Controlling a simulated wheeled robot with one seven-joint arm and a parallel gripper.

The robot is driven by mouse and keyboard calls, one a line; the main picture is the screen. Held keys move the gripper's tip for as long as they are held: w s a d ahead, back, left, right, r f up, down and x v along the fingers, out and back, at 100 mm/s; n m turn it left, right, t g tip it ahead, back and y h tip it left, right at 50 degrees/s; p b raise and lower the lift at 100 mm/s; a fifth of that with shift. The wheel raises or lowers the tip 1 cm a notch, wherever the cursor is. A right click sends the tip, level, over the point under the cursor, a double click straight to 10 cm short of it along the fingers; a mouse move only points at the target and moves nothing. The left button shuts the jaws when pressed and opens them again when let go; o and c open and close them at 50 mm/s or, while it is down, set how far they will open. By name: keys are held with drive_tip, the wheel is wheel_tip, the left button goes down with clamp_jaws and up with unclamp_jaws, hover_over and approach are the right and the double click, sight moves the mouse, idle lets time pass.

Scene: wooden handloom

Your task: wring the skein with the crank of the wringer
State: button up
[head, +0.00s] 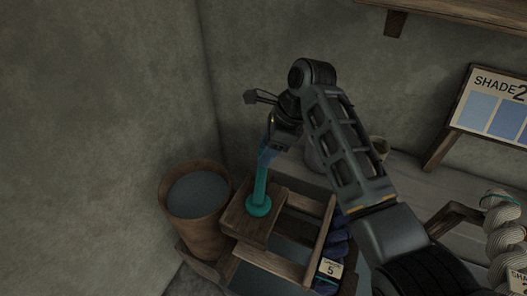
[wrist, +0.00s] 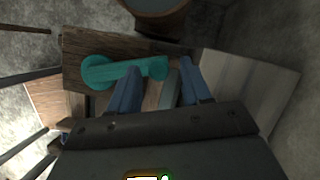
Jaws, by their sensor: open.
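A teal crank (head: 259,190) with a round hub is on a brown wooden block of the wringer (head: 240,222). In the wrist view the crank (wrist: 122,72) runs from its hub at the left to an end near my fingertips. My gripper (head: 266,152) is at the far end of the crank, away from the hub. In the wrist view my gripper (wrist: 158,68) is open, with blue fingers on either side of the crank's end; I cannot tell whether they touch it. A dark blue skein (head: 337,240) shows partly beside the wooden frame, behind a tag marked 5.
A brown bucket (head: 199,226) of grey liquid stands left of the wringer. A twisted pale skein (head: 503,222) is at the right edge. A shade board (head: 492,108) stands at the back right. Plaster walls close in behind and left.

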drive_tip(key=shift+x, duration=1.15)
clamp_jaws()
